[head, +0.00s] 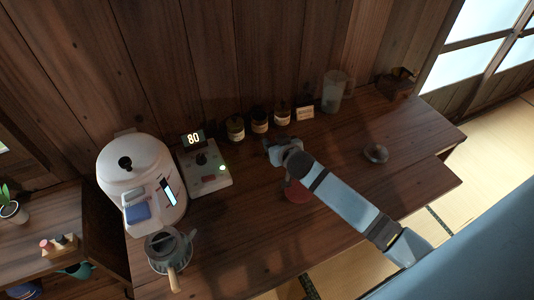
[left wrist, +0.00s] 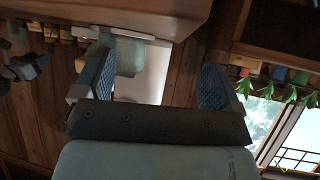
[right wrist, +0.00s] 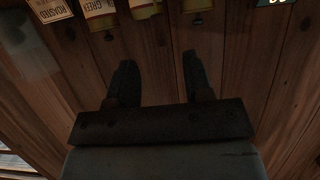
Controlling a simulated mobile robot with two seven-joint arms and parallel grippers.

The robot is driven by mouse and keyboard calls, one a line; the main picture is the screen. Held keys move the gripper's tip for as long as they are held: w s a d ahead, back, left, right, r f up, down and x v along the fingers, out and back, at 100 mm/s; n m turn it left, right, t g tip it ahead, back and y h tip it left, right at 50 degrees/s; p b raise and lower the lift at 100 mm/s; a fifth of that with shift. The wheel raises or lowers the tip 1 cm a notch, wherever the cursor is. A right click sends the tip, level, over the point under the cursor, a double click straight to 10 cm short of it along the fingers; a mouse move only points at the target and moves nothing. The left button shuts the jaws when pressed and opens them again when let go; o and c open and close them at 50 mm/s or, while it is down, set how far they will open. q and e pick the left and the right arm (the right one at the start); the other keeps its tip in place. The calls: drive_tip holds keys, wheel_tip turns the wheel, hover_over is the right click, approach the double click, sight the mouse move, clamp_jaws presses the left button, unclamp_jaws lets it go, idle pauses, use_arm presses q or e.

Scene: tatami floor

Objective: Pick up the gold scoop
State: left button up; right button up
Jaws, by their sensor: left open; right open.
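I cannot clearly make out a gold scoop in any view. A small dark wooden box (head: 396,88) at the back right of the counter has something brownish-gold at its top, too small to tell. My right gripper (head: 275,148) is over the counter in front of the jars. The right wrist view shows its two fingers (right wrist: 159,78) apart with nothing between them. My left gripper (left wrist: 155,88) shows only in the left wrist view, its blue-padded fingers apart. A white object lies behind the gap; I cannot tell its distance.
Several labelled jars (head: 260,121), a small card (head: 305,114) and a clear pitcher (head: 334,92) line the wall. A red round item (head: 297,191) is partly under my right arm; a metal disc (head: 376,153) lies right.

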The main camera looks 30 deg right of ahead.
sight(268, 138)
drive_tip(key=x, duration=0.3)
drive_tip(key=shift+w+d+f, duration=0.1)
drive_tip(key=shift+w, duration=0.15)
drive_tip(key=x, duration=0.5)
drive_tip(key=shift+s+f+p, duration=0.15)
drive_tip(key=shift+f+p, duration=0.15)
drive_tip(key=shift+p, duration=0.05)
clamp_jaws()
